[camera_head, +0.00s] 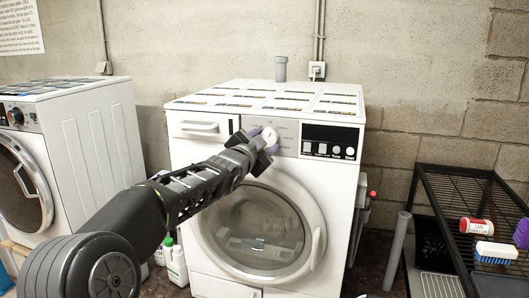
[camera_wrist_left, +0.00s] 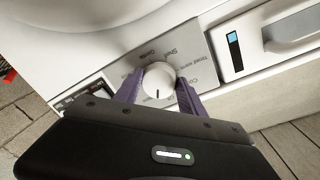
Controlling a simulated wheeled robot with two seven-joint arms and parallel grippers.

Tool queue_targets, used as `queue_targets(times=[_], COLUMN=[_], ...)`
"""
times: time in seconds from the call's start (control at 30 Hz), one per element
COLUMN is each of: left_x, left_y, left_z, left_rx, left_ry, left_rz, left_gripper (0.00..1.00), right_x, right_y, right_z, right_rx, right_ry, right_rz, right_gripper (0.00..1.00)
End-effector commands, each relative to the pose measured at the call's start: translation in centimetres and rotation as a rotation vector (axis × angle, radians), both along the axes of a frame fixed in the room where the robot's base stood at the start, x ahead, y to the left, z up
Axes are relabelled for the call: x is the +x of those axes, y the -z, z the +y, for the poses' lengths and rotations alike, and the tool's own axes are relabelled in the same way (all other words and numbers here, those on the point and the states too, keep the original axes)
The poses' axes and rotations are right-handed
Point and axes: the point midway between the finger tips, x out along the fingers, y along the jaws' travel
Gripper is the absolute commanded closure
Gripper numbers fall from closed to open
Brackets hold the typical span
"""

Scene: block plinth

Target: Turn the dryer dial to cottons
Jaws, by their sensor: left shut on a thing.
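The white round dial (camera_head: 269,134) sits on the grey panel of the white dryer (camera_head: 335,185), left of the black display. My left gripper (camera_head: 264,140) reaches it from the lower left, with purple fingers on either side of it. In the left wrist view the dial (camera_wrist_left: 157,78) is between the two purple fingers of my left gripper (camera_wrist_left: 159,84), which is shut on it. A short dark mark on the dial points toward the gripper body. Small printed labels surround the dial; only some show and they are hard to read. My right gripper is not in view.
A second white machine (camera_head: 90,140) stands at the left. A black wire rack (camera_head: 455,195) at the right holds a red-and-white can (camera_head: 477,226) and a brush (camera_head: 496,252). White bottles (camera_head: 176,265) stand on the floor left of the dryer. The dryer's round door is closed.

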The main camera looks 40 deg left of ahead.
Motion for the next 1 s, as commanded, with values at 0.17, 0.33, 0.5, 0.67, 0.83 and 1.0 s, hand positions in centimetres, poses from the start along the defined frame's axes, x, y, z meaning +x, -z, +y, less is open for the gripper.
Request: queue_targets(times=[0.17, 0.33, 0.5, 0.67, 0.83, 1.0], left_x=[0.0, 0.0, 0.0, 0.0, 0.0, 0.0], left_y=[0.3, 0.1, 0.0, -0.1, -0.1, -0.1], left_z=[0.0, 0.0, 0.0, 0.0, 0.0, 0.0], left_rx=[0.123, 0.207, 0.250, 0.261, 0.261, 0.260], left_ry=[0.001, 0.001, 0.001, 0.000, 0.000, 0.000], left_rz=[0.043, 0.074, 0.089, 0.093, 0.093, 0.093], left_gripper=[0.93, 0.93, 0.93, 0.93, 0.93, 0.47], right_x=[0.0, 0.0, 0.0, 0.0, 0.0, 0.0], right_y=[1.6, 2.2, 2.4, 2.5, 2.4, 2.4], right_z=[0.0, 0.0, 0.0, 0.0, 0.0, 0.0], right_rx=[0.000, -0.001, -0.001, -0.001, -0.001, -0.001], right_ry=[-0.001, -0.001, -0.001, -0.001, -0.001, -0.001], right_rz=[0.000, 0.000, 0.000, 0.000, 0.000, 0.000], right_gripper=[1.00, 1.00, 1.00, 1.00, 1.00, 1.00])
